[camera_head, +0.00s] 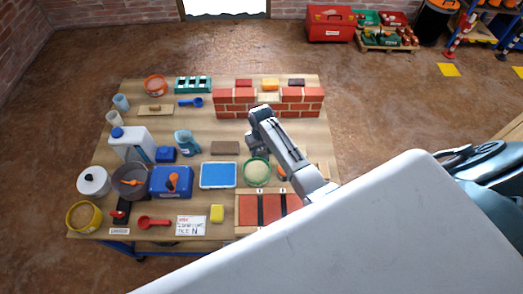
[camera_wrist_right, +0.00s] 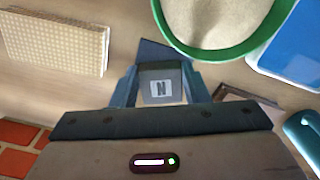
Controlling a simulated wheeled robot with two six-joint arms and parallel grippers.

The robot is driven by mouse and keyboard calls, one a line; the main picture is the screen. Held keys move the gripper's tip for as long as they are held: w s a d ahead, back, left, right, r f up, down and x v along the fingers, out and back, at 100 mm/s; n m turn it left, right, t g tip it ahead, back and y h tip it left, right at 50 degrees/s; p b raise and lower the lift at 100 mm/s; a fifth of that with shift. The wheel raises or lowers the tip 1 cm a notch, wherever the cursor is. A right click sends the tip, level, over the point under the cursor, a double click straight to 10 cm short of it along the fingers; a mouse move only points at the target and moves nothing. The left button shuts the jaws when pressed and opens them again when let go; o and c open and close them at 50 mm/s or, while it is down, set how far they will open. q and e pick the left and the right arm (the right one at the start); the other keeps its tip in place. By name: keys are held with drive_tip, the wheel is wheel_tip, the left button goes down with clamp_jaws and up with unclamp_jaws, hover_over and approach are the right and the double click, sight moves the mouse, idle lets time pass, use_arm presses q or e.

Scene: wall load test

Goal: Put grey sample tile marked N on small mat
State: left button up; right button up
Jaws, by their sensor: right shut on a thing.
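The grey sample tile with a white square marked N (camera_wrist_right: 161,88) is between the fingers of my right gripper (camera_wrist_right: 160,84), which is shut on it. In the head view my right gripper (camera_head: 259,151) is low over the table, just behind the green-rimmed bowl. A dark blue flat piece (camera_wrist_right: 155,50), which looks like the small mat, shows beyond the tile. The gripper and tile hide part of it. I cannot tell whether the tile touches it. My left gripper is not in view.
A green bowl of sand (camera_head: 257,172) is close to the gripper. A blue tray (camera_head: 218,175) and brown block (camera_head: 225,148) lie to the left. The brick wall (camera_head: 235,103) stands behind, and a beige textured block (camera_wrist_right: 55,42) lies to one side.

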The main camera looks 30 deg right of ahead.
sight(262, 151)
drive_tip(key=shift+f, duration=0.8)
drive_tip(key=o, duration=0.9)
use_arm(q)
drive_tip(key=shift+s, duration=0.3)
use_arm(e)
drive_tip(key=shift+r, duration=0.15)
drive_tip(key=shift+r, duration=0.3)
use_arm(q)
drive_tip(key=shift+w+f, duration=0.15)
use_arm(e)
wheel_tip(262, 151, up, 12)
drive_tip(key=shift+f, duration=0.2)
